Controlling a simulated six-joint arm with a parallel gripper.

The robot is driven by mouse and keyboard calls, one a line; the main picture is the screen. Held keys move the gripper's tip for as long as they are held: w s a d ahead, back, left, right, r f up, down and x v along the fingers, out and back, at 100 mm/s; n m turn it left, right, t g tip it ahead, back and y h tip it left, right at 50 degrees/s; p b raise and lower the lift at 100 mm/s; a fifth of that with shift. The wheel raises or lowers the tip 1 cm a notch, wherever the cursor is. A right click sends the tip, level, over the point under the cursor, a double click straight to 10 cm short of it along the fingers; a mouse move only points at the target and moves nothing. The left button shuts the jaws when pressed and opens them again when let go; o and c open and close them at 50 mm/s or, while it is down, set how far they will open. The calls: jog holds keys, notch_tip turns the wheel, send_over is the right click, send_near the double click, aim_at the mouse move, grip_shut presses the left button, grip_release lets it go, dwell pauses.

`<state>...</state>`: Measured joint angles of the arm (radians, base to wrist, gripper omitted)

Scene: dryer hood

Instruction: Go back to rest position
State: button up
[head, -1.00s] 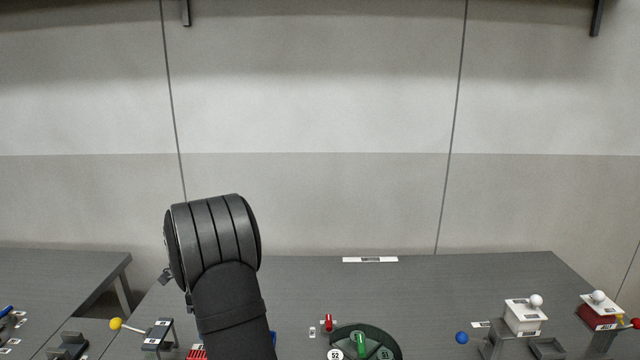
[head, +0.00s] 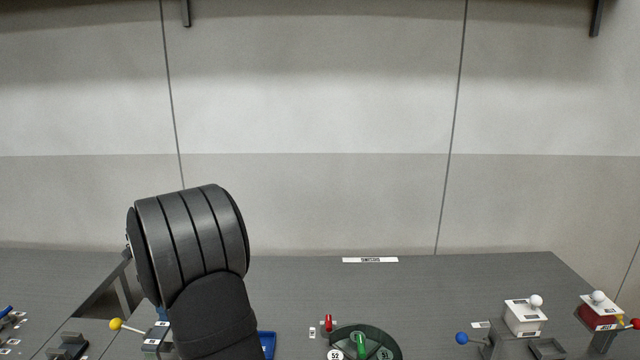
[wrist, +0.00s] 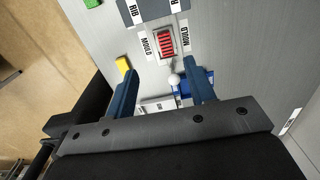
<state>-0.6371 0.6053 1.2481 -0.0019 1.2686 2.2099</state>
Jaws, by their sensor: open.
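My gripper (wrist: 160,70) shows in the wrist view with its two blue fingers spread apart and nothing held between them. It is above the table, with a red ribbed block (wrist: 166,43) in a pale holder ahead of the fingertips. A white ball knob (wrist: 173,80) and a blue tray (wrist: 203,76) lie below, between and behind the right finger. In the head view my dark arm rises at the left of the table and the gripper itself is hidden.
A green round carousel (head: 382,335) is at the table's front middle. A yellow ball lever (head: 116,324) is left of my arm. The table's back middle (head: 430,285) is clear.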

notch_tip(320, 180, down, 5)
jog(key=shift+w+f, duration=0.1)
dwell(0.3)
jog(key=shift+o, duration=1.3)
jog(key=shift+d, duration=0.1)
jog(key=o, duration=0.8)
jog(key=d+r, duration=0.4)
jog(key=shift+d+r, duration=0.1)
jog(key=shift+r, duration=0.25)
jog(key=shift+o, duration=0.2)
jog(key=f, duration=0.9)
jog(key=shift+d+f, duration=0.2)
jog(key=shift+d, duration=0.1)
jog(key=shift+r, duration=0.1)
